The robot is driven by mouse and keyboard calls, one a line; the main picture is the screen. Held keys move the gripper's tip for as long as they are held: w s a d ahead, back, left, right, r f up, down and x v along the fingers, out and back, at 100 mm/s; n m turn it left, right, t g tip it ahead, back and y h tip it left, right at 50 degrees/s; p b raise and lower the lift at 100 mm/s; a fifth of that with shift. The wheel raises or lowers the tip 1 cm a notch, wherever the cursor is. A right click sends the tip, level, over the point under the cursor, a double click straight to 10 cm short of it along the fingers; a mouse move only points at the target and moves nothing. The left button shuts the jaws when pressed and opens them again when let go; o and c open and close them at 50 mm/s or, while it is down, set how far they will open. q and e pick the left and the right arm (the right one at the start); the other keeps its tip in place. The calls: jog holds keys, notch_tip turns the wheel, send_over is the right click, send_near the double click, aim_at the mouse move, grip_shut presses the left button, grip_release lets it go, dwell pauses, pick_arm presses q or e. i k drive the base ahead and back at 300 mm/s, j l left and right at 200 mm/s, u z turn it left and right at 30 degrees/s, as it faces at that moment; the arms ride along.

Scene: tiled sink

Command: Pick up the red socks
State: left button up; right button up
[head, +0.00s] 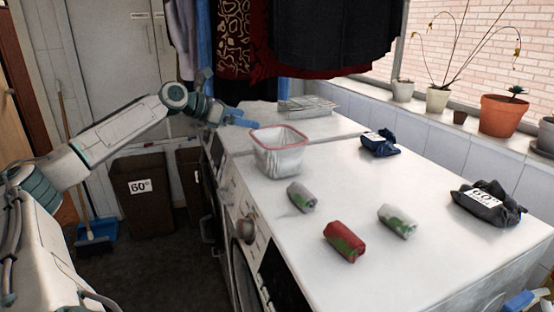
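The red socks (344,242), a rolled red bundle with a green patch, lie on the white machine top (405,277) near its front edge. Nothing holds them. My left gripper (240,118) is at the far left end of the machines, just behind a clear basket with a pink rim (278,150). It is well away from the red socks, and its finger gap is too small to make out. Blue tips at the bottom right edge look like part of my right gripper (520,300); most of it is cut off.
Two grey-green sock rolls (301,197) (397,221) lie near the red socks. A blue bundle (380,143) and a black 60° bundle (487,202) lie farther right. Potted plants (501,114) line the sill. Clothes hang above the back. Brown bins (141,187) stand on the floor.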

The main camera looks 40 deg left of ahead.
aim_at(351, 246)
jog(key=k+j, duration=0.3)
jog(key=k, duration=0.15)
jog(key=k+j, duration=0.25)
jog(key=k, duration=0.2)
